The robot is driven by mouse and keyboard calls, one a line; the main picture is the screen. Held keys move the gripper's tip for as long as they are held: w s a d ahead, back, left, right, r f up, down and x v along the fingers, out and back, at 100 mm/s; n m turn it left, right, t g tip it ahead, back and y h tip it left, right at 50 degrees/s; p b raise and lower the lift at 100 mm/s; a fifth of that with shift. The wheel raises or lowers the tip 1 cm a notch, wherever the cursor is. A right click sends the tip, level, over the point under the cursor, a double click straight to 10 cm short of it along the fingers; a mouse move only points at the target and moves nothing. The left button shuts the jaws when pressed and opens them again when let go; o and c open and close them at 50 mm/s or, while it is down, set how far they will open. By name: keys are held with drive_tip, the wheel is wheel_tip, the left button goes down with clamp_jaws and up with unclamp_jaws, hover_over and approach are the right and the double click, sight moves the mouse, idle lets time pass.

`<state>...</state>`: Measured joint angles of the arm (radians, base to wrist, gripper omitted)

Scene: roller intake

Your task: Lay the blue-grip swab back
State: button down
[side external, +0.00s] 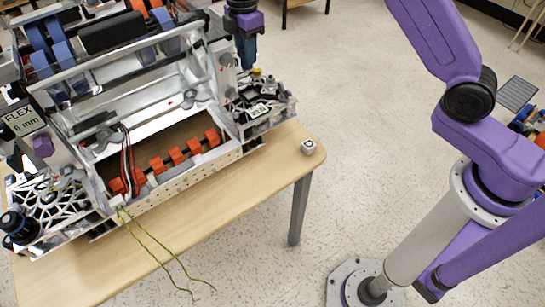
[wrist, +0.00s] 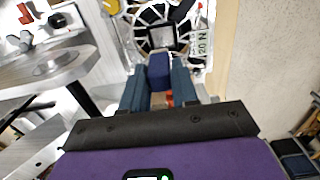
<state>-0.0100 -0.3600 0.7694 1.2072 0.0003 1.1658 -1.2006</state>
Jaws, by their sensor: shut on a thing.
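My gripper (side external: 246,60) is at the upper middle of the side view, over the right end of the roller intake (side external: 130,190). In the wrist view its two teal fingers (wrist: 158,85) are closed on a dark blue block, which looks like the blue grip of the swab (wrist: 158,70). The rest of the swab is hidden; I cannot make out its tip in either view. A small orange-red patch shows between the fingers, below the grip.
The intake fills much of the wooden table (side external: 190,230), with orange rollers (side external: 176,155) and blue wheels (side external: 60,52). Thin green wires (side external: 160,250) hang over the front edge. Bare table lies right of the intake.

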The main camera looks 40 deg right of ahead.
drive_tip(key=r, duration=0.5)
drive_tip(key=shift+s+a+r, duration=0.1)
drive_tip(key=shift+s+a, duration=0.1)
drive_tip(key=shift+s, duration=0.2)
drive_tip(key=s+a+n, duration=0.1)
drive_tip(key=s+a, duration=0.2)
drive_tip(key=s, duration=1.2)
drive_tip(key=shift+s+d+f, duration=0.1)
drive_tip(key=shift+d+f, duration=0.05)
drive_tip(key=shift+f, duration=6.65)
drive_tip(key=shift+d+f, duration=0.1)
drive_tip(key=shift+f, duration=6.7)
drive_tip(key=shift+f, duration=0.5)
